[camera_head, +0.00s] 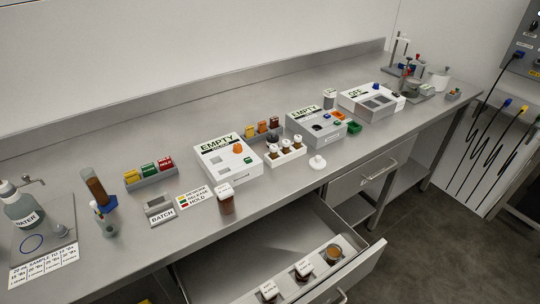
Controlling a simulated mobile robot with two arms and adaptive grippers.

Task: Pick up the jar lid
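A small round white lid with a raised middle (317,163) lies on the steel counter (290,188), near its front edge and above the open drawer. It looks like the jar lid. An uncovered jar with amber contents (333,255) stands at the right end of the open drawer (365,270). Two jars with white tops (303,268) stand beside it in the drawer. Neither of my grippers shows in the head view.
A white rack of small bottles (287,155) stands just left of the lid. White boxes labelled EMPTY (228,160) stand behind and to the left. A brown jar with a white top (226,200) stands near the front edge. The counter right around the lid's front is clear.

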